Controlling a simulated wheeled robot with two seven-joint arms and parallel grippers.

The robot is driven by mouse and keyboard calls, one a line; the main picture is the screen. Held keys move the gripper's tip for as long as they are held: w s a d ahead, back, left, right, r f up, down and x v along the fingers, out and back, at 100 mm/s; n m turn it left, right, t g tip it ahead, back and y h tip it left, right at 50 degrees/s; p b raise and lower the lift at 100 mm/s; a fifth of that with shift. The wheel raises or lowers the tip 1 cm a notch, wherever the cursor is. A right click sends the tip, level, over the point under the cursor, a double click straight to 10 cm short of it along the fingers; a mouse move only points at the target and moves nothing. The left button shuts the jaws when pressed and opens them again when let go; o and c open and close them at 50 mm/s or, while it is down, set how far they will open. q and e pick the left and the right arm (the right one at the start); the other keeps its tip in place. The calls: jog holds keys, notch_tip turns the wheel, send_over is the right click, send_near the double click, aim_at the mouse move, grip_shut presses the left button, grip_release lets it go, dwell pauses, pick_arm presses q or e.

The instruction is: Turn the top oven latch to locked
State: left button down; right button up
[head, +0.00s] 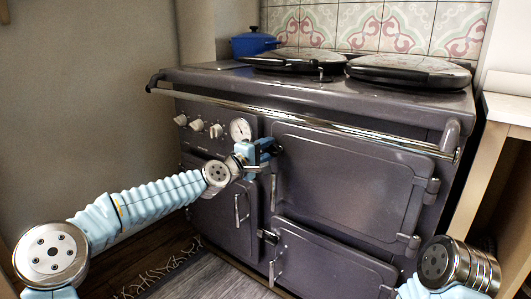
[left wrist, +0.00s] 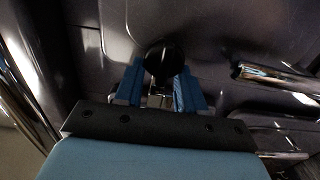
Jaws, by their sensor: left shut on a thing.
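The top oven door (head: 340,180) is a grey panel at the upper right of the range, and it looks closed. My left gripper (head: 268,150) is at this door's left edge, just below the chrome rail. In the left wrist view, the blue fingers of my left gripper (left wrist: 158,88) are shut on the top oven latch, whose round black knob (left wrist: 163,58) shows between and beyond the fingertips. In the head view the gripper mostly hides this latch, so its exact angle is unclear. My right arm shows at the lower right; its gripper is out of view.
A chrome rail (head: 300,122) runs across the range front above the doors. The lower oven door (head: 325,268) has its own latch (head: 268,236). White control knobs (head: 197,125) and a round gauge (head: 240,129) sit left of my gripper. A wooden table (head: 508,108) stands at right.

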pick_arm(q)
jog(key=shift+s+d, duration=0.2)
jog(key=shift+d, duration=0.2)
jog(key=c, duration=0.7)
grip_release()
jog(key=shift+w, duration=0.1)
jog(key=shift+o, duration=0.2)
jog(key=shift+a, duration=0.1)
jog(key=shift+a+f, duration=0.1)
jog(key=shift+a, duration=0.2)
jog(key=b+v, duration=0.2)
jog(key=v, duration=1.1)
jog(key=shift+s, duration=0.3)
